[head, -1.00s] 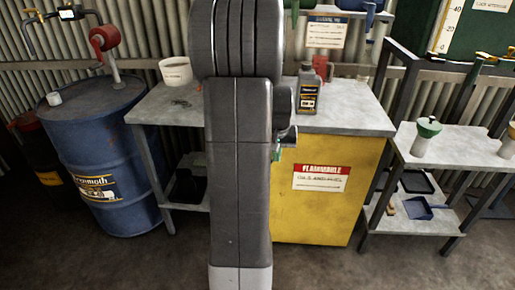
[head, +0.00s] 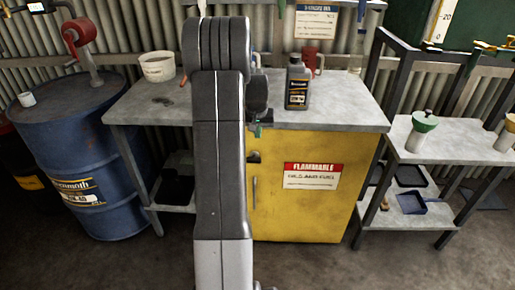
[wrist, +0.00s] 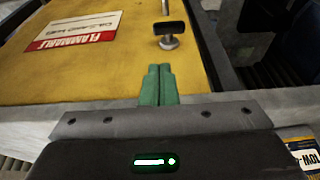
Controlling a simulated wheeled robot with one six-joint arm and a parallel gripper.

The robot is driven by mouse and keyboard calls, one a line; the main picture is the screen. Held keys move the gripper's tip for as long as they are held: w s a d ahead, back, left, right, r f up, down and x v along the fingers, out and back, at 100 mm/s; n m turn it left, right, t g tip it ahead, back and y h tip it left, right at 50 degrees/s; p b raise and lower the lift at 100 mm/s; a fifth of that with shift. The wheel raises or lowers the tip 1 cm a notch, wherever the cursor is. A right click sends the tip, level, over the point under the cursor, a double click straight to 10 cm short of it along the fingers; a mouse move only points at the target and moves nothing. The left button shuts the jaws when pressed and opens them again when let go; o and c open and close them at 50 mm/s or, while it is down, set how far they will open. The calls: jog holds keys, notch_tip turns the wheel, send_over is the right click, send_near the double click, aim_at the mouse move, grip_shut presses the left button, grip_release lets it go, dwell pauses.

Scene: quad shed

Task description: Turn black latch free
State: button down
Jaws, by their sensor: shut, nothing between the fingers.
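The black latch (wrist: 170,28) is a short dark bar on a round metal post, on the yellow cabinet door (wrist: 110,75). In the wrist view the bar lies roughly crosswise. In the head view the latch (head: 254,157) shows just right of my arm, high on the door. My gripper (wrist: 160,70) has green fingers, closed together and empty. They point toward the door, just short of the latch in the wrist picture, with a visible gap. In the head view my gripper is mostly hidden behind my arm; a bit of green (head: 258,131) shows above the latch.
A pale door handle (head: 254,191) is below the latch. A flammable sign (head: 312,176) is to its right. The grey bench top (head: 345,112) overhangs the door and carries an oil bottle (head: 297,85). A blue drum (head: 70,150) stands left, a metal side table (head: 455,143) right.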

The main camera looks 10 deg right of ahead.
aim_at(259, 160)
jog(key=x, duration=0.9)
jog(key=s+p+x, duration=0.1)
jog(key=x, duration=0.3)
jog(key=shift+a+f, duration=0.2)
jog(key=shift+f, duration=0.25)
jog(key=shift+d+f+t+y+b, duration=0.15)
jog(key=shift+d+t+y+b, duration=0.2)
jog(key=shift+y+b, duration=0.5)
